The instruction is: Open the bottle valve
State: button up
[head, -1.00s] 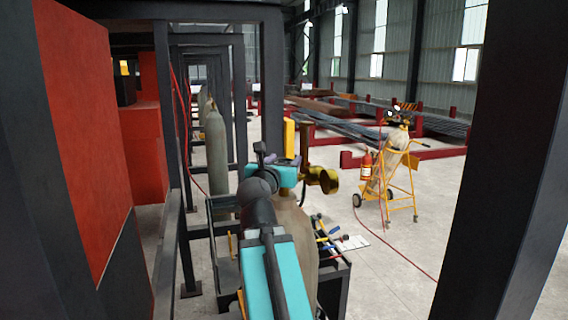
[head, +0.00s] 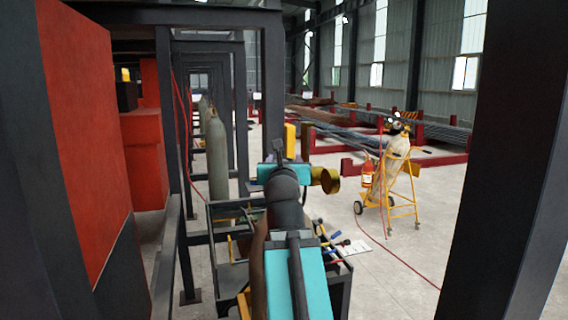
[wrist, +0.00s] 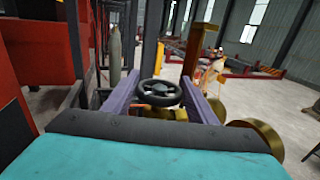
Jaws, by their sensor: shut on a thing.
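The bottle valve's dark round handwheel (wrist: 158,92) sits between the two purple fingers of my gripper (wrist: 160,84) in the wrist view. The fingers lie on its left and right sides, closed on it. Brass valve parts (wrist: 178,114) show just below and beside the wheel. In the head view, a brass fitting (head: 325,179) sticks out to the right of my arm. The tan bottle (head: 259,268) is mostly hidden behind my arm. The handwheel and fingertips are hidden in the head view.
A dark rack (head: 336,285) with tools surrounds the bottle. Grey bottles (head: 217,160) stand behind it. Steel posts (head: 503,170) flank both sides. A red panel (head: 85,140) is at left. A yellow cart (head: 390,190) stands on open floor at right.

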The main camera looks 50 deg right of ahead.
jog(key=shift+f, duration=0.15)
jog(key=o, duration=1.1)
jog(key=shift+c, duration=0.2)
jog(key=shift+a, duration=0.15)
